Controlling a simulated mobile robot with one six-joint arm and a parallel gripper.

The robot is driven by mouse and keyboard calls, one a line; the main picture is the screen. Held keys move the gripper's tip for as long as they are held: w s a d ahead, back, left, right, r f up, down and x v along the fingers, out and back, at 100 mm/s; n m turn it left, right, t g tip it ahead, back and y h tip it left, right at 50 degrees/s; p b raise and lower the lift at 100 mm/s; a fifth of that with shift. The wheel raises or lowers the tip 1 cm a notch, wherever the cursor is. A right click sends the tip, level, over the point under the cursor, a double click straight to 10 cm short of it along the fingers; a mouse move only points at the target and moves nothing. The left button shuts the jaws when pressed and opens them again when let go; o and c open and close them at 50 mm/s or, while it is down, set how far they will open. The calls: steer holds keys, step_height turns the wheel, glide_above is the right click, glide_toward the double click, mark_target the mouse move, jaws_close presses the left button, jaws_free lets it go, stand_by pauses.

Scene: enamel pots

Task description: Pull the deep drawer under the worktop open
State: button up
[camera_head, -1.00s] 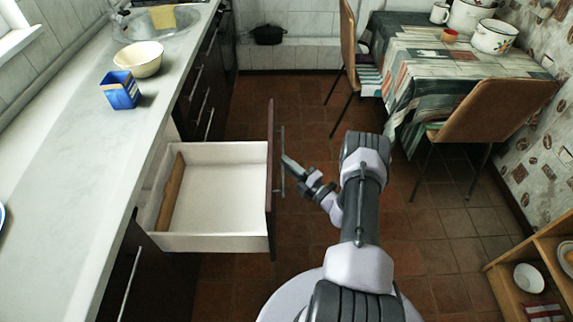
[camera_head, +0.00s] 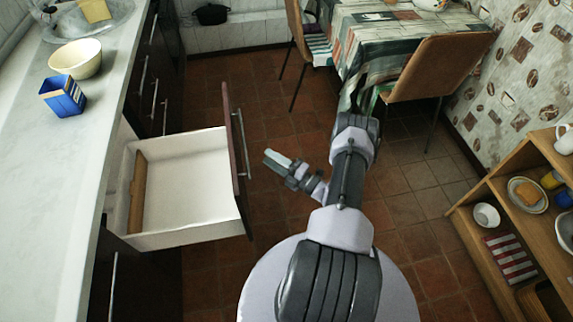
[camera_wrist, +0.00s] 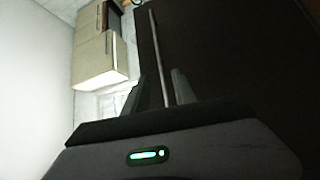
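The deep drawer (camera_head: 190,185) under the worktop stands pulled well out, with its white inside showing. A long wooden piece (camera_head: 138,190) lies along its inner left side. Its dark front (camera_head: 234,150) carries a vertical-looking metal bar handle (camera_head: 242,145). My gripper (camera_head: 272,158) is to the right of the handle, with a gap between them. In the wrist view my gripper (camera_wrist: 158,92) has its two fingers apart, and the handle (camera_wrist: 157,50) runs in line between them, in front of the dark drawer front (camera_wrist: 220,60). Nothing is held.
The worktop (camera_head: 50,170) carries a blue box (camera_head: 64,97) and a cream bowl (camera_head: 76,59). A chair (camera_head: 435,68) and a covered table (camera_head: 375,30) stand at the back. A wooden shelf (camera_head: 475,195) is at the right. Tiled floor (camera_head: 265,220) is free beside the drawer.

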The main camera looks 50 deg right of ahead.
steer(key=s+d+f, duration=0.1)
steer(key=s, duration=0.7)
steer(key=shift+p, duration=0.4)
steer(key=shift+f, duration=0.1)
